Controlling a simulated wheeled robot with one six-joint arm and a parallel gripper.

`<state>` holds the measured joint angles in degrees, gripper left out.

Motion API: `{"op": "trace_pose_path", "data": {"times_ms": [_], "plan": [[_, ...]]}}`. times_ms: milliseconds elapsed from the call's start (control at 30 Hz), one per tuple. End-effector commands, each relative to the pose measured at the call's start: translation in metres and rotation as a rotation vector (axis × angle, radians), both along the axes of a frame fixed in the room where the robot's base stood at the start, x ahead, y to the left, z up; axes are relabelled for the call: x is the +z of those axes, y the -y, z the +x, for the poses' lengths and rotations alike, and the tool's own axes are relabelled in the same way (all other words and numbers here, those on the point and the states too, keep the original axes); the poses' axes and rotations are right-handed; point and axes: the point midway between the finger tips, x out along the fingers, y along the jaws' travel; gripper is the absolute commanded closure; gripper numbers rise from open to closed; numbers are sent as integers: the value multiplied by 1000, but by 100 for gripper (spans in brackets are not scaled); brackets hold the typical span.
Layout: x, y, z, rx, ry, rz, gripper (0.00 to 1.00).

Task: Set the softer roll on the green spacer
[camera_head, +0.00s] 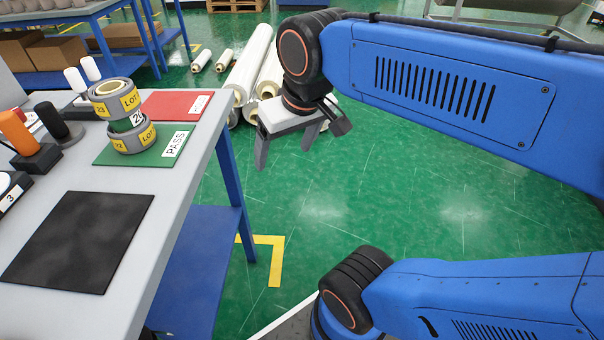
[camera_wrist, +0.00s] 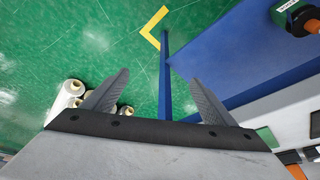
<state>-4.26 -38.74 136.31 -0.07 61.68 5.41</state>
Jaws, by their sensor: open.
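A grey wrapped roll with yellow labels reading 23 and LOT (camera_head: 115,97) sits on top of a stack on the table. Beneath it is the green spacer (camera_head: 122,125), with a white label partly covered. Under the spacer is a second grey roll with yellow labels (camera_head: 133,138), one reading 22, on the green PASS mat (camera_head: 112,155). The upper roll sits a little to the left of the lower one. Which roll is softer cannot be told. My gripper (camera_head: 288,150) is open and empty over the floor, right of the table; its fingers also show in the wrist view (camera_wrist: 160,78).
A red mat (camera_head: 172,105) lies behind the green one. A black mat (camera_head: 80,240) is bare at the front of the table (camera_head: 165,220). Orange and black handled tools (camera_head: 18,130) stand left of the stack. Long white rolls (camera_head: 250,65) lie on the floor behind.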

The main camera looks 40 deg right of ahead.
Motion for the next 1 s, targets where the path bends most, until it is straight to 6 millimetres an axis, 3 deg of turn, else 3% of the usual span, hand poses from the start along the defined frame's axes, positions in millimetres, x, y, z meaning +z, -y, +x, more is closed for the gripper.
{"op": "trace_pose_path", "data": {"times_ms": [100,300,1000], "plan": [[-33,12,-21,5,30,-18,21],[-58,18,-34,15,53,-34,21],[-58,18,-34,17,53,-34,21]]}}
